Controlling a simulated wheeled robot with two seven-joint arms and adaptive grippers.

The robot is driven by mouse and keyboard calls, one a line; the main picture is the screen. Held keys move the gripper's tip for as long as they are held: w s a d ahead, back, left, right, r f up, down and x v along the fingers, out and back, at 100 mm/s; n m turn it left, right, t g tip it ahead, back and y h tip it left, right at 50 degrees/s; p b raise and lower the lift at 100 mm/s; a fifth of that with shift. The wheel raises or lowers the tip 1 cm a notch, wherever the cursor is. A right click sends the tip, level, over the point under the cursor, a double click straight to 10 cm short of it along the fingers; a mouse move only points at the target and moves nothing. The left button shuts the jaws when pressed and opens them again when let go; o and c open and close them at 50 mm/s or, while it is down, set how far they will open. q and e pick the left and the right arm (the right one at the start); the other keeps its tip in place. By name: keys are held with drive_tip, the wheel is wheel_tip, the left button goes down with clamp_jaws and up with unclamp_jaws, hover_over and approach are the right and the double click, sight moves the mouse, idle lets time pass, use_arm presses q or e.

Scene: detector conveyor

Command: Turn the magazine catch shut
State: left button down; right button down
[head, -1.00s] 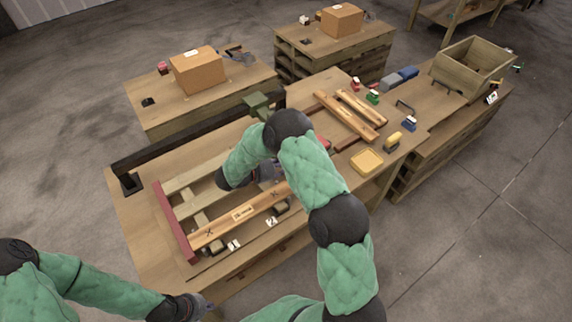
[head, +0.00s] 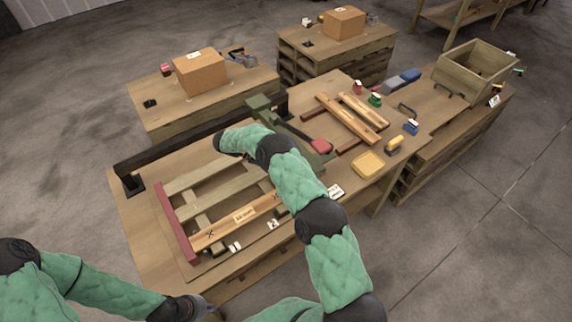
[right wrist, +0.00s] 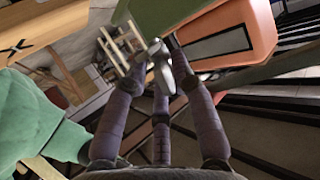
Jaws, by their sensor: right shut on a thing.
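A green machine body (head: 262,104) with a red block (head: 320,146) stands at the back of the near bench, partly behind my right arm. The right wrist view shows a green and orange body (right wrist: 235,35) close beyond the fingers. My right gripper (right wrist: 160,62) is shut on a small pale grey piece, which may be the magazine catch; the fingers cover much of it. In the head view my right gripper is hidden by its own arm. My left gripper (head: 203,307) is low at the left, apart from the bench's things; its jaws are too small to read.
A slatted wooden frame with a red end rail (head: 174,222) and a marked board (head: 240,218) lies on the near bench. Loose boards (head: 346,118), a yellow tray (head: 368,165) and small coloured items lie at the right. A wooden crate (head: 472,75) stands farther right.

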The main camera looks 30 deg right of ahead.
drive_tip(key=shift+w+d+r+m+g+y+p, duration=0.15)
drive_tip(key=shift+m+g+y+p, duration=0.35)
drive_tip(key=shift+p, duration=0.55)
drive_tip(key=shift+w+m+g+y+p, duration=0.1)
drive_tip(key=shift+m+g+y+p, duration=0.2)
drive_tip(key=shift+m+g+p, duration=0.55)
drive_tip(key=shift+t, duration=0.25)
drive_tip(key=c, duration=1.2)
unclamp_jaws()
drive_tip(key=shift+c, duration=0.2)
drive_tip(key=shift+n, duration=0.25)
